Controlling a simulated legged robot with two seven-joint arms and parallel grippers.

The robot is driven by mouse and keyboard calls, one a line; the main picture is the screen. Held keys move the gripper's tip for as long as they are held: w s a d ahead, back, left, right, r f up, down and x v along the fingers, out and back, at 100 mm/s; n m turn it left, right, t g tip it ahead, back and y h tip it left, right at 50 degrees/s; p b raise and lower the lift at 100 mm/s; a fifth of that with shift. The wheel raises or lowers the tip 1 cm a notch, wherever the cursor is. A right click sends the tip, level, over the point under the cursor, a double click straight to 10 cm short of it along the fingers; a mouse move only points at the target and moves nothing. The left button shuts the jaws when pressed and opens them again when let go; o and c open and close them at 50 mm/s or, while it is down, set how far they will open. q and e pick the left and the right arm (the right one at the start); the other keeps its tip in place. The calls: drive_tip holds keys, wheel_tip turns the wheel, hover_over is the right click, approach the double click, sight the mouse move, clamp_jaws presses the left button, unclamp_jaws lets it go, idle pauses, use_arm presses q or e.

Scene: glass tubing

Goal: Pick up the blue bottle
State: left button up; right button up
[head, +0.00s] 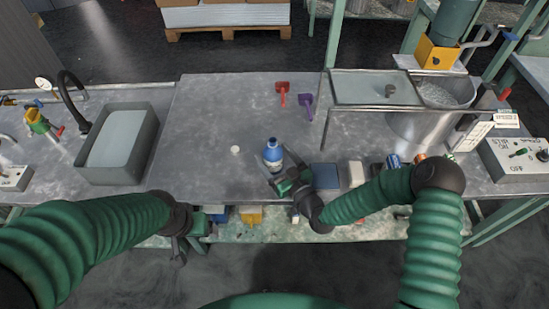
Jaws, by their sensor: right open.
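The blue bottle (272,157) stands upright on the grey metal table (215,110). It has a white band and a light cap. My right gripper (275,168) is open right at the bottle, with its fingers pointing away from me and one on each side of the lower part. I cannot tell whether the fingers touch it. My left gripper (181,250) hangs low at the table's front edge, away from the bottle, and its jaws are too small and dark to read.
A small white round piece (235,150) lies left of the bottle. A red scoop (282,92) and a purple scoop (306,105) lie behind it. A grey sink (150,157) is at left. A blue block (325,176) and a white block (355,174) sit right of my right gripper.

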drive_tip(key=shift+s+a, duration=0.1)
drive_tip(key=shift+a, duration=0.3)
drive_tip(key=c, duration=0.7)
drive_tip(key=shift+d, duration=0.2)
drive_tip(key=c, duration=0.9)
drive_tip(key=shift+r, duration=0.15)
